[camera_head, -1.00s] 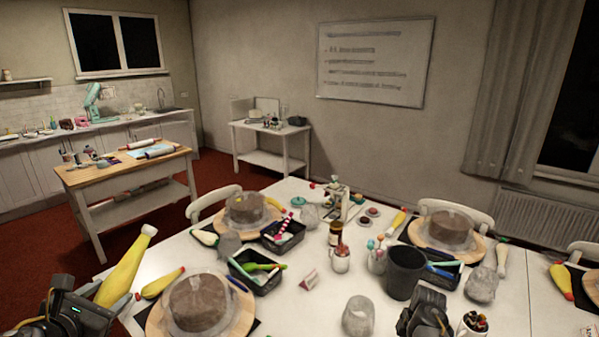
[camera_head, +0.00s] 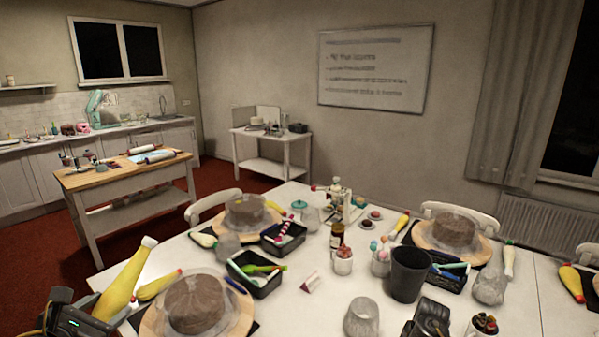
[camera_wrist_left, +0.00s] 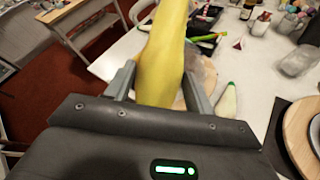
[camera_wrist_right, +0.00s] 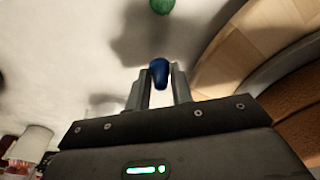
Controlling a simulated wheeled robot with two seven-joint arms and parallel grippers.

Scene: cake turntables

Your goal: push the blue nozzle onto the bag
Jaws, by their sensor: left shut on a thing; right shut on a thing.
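A yellow piping bag (camera_head: 124,282) with a white tip (camera_head: 149,241) stands tilted up to the right at the left of the head view. My left gripper (camera_wrist_left: 158,82) is shut on the bag, which rises between its fingers in the left wrist view. The blue nozzle (camera_wrist_right: 159,73) is small and dark blue. My right gripper (camera_wrist_right: 159,88) is shut on it, and it sticks out past the fingertips. In the head view the right gripper (camera_head: 430,318) shows only partly at the bottom edge, and the nozzle cannot be made out there. Bag and nozzle are well apart.
A brown cake on a wooden board (camera_head: 152,326) is at the front left. Another yellow bag (camera_head: 159,284) lies beside the held one.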

